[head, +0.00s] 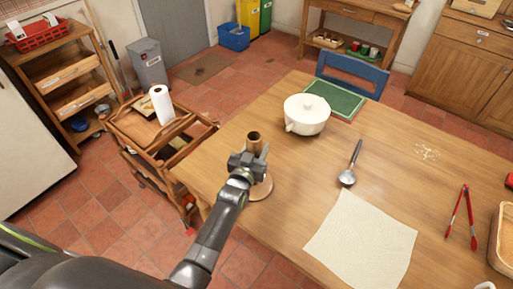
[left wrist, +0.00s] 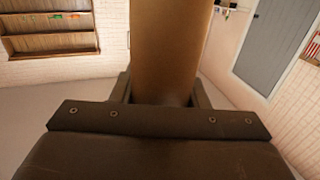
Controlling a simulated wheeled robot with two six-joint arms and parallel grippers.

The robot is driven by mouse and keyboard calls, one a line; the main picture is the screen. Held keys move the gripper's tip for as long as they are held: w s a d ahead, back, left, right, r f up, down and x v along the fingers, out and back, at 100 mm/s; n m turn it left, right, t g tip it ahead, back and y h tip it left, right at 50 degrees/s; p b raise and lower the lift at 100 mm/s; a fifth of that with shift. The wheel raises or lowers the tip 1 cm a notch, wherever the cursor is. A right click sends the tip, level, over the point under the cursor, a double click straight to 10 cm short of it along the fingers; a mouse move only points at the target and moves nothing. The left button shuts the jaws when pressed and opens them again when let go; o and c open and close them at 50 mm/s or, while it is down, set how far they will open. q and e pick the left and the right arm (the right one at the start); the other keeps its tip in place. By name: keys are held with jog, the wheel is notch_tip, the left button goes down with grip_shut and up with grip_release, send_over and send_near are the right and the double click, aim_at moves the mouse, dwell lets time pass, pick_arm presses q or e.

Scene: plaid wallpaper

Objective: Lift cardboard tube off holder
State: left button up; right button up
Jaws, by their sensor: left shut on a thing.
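The brown cardboard tube (head: 254,139) stands upright above the round wooden base of the holder (head: 262,188) near the table's left edge. My left gripper (head: 249,160) is shut on the tube, with its fingers on either side of it. In the left wrist view the tube (left wrist: 168,50) rises between the two fingers (left wrist: 160,90). The gripper and arm hide the tube's lower part and most of the holder, so I cannot tell whether the tube is still around the holder's post. My right gripper is not in view.
A ladle (head: 350,166), a cream cloth (head: 360,240) and red tongs (head: 463,215) lie to the right. A wooden cart (head: 150,132) with a paper roll (head: 161,104) stands left of the table.

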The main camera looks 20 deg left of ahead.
pick_arm(q)
jog(key=shift+r+p, duration=6.35)
jog(key=shift+r, duration=0.6)
jog(key=shift+r+b, duration=0.3)
jog(key=shift+r, duration=1.05)
